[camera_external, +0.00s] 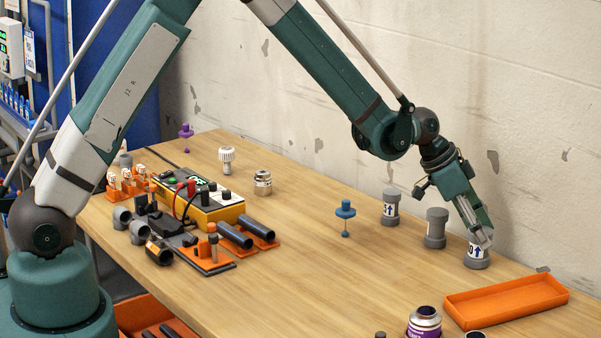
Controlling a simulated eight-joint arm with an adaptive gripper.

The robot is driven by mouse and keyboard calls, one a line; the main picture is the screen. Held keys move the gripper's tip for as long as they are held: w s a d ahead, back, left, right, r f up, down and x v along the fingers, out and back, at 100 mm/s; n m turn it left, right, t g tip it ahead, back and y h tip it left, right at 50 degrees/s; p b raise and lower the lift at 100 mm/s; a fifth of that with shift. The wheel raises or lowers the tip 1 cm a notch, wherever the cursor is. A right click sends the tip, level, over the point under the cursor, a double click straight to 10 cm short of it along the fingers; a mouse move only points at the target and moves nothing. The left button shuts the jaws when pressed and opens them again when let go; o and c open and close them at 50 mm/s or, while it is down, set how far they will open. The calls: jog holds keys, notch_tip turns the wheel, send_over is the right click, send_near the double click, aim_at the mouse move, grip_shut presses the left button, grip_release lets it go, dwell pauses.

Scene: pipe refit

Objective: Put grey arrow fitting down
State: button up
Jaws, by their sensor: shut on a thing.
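The grey arrow fitting (477,262) stands upright at the right side of the wooden table, near the wall. It has a grey base and a white label with a blue arrow. My gripper (484,238) reaches down from above and is shut on its upper part. The fingers hide the fitting's top. Its base appears to be at the table surface, but I cannot tell whether it bears on it.
A plain grey fitting (435,230) and another labelled grey fitting (390,210) stand in a row to the left. The table's middle (310,270) is clear.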

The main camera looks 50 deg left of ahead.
jog(key=o, duration=0.9)
jog(key=shift+o, duration=0.2)
jog(key=shift+r, duration=0.1)
jog(key=shift+r, duration=0.15)
jog(key=p+v, duration=0.2)
jog(key=v, duration=0.9)
jog(key=shift+a+r, duration=0.2)
jog(key=shift+r, duration=0.1)
jog(key=shift+s, duration=0.15)
